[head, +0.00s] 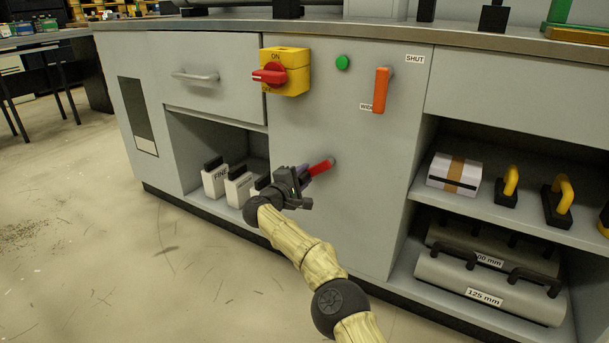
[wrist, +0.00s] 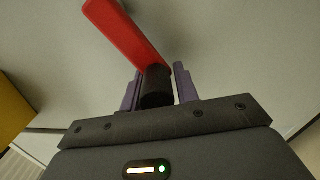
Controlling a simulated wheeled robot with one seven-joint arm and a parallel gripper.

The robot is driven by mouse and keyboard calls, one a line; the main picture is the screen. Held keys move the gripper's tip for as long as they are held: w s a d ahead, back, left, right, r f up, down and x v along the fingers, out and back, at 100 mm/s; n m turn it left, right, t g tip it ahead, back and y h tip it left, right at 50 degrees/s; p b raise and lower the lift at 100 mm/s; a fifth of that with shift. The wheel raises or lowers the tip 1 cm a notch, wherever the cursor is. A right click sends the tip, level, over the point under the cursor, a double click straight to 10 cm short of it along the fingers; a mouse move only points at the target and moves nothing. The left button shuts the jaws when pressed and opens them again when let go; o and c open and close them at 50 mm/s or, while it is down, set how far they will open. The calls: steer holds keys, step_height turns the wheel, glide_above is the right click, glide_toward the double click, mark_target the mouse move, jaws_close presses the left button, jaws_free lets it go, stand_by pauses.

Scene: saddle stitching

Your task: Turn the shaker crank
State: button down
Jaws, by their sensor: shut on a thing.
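The shaker crank (head: 321,167) is a red arm on the grey cabinet front, with its pivot at the upper right. In the wrist view the red crank arm (wrist: 125,35) runs from the upper left down to a black knob (wrist: 156,82). My gripper (head: 303,177) is at the crank's lower left end, shut on the black knob. In the wrist view its two purple fingers stand on either side of the knob. The gripper hides the knob in the head view.
Above are a red rotary switch (head: 269,75) on a yellow box, a green button (head: 342,62) and an orange lever (head: 381,90). White boxes (head: 214,181) stand in the left shelf. Labelled rollers (head: 487,289) and yellow-handled tools (head: 509,182) fill the right shelves. The floor in front is clear.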

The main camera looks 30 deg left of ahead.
steer(key=shift+w+d+f, duration=0.15)
steer(key=shift+w+f, duration=0.15)
steer(key=shift+f, duration=0.05)
steer(key=shift+d+f, duration=0.1)
stand_by(0.6)
steer(key=c, duration=1.2)
jaws_free()
steer(key=shift+f, duration=0.1)
steer(key=shift+s+a+r, duration=0.2)
steer(key=shift+s+r, duration=0.05)
steer(key=shift+s, duration=0.1)
steer(key=shift+s+a+p, duration=0.15)
steer(key=shift+s+p, duration=0.2)
steer(key=shift+s, duration=0.35)
steer(key=s+p, duration=0.2)
steer(key=s, duration=0.5)
steer(key=s+p, duration=0.2)
steer(key=s, duration=0.6)
steer(key=shift+s+a+r, duration=0.15)
steer(key=shift+s, duration=0.15)
